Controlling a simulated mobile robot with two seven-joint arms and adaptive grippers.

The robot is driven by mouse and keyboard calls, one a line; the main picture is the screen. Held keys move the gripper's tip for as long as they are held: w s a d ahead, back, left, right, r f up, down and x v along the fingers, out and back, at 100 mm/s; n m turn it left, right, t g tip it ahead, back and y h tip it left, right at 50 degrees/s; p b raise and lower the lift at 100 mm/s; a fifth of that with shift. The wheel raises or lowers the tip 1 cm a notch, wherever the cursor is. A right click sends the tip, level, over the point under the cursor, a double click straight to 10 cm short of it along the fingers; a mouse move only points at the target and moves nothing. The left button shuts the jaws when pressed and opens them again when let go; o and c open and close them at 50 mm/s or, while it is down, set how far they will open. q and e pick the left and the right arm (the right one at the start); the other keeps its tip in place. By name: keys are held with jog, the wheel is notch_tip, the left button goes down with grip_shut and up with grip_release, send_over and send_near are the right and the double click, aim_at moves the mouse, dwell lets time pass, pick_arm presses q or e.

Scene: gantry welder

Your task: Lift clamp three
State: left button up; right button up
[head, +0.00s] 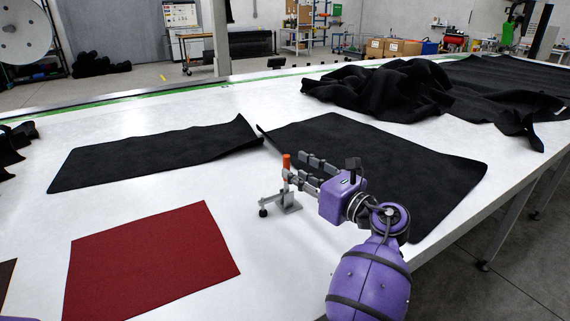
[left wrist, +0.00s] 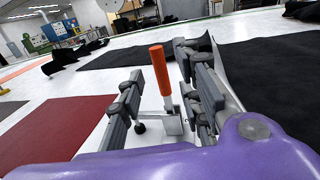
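A toggle clamp (head: 283,203) stands on the white table, with a grey metal base, a dark-tipped arm and an upright orange handle (head: 286,161). It is the only clamp I can make out, and I see no number on it. My left gripper (head: 296,168) is open, its fingers pointing at the handle from the right. In the left wrist view the orange handle (left wrist: 161,69) stands between the two open fingers (left wrist: 160,85), nearer the right one. I cannot tell whether that finger touches it. My right gripper is not in view.
The white table (head: 150,195) carries flat black sheets (head: 400,165), one close by the clamp on the right. A red sheet (head: 150,262) lies at front left. Crumpled black fabric (head: 385,90) lies at the back right. The table is bare around the clamp's left side.

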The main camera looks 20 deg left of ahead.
aim_at(289, 167)
pick_arm(q)
jog(key=shift+x, duration=2.35)
jog(key=shift+c, duration=0.4)
grip_shut()
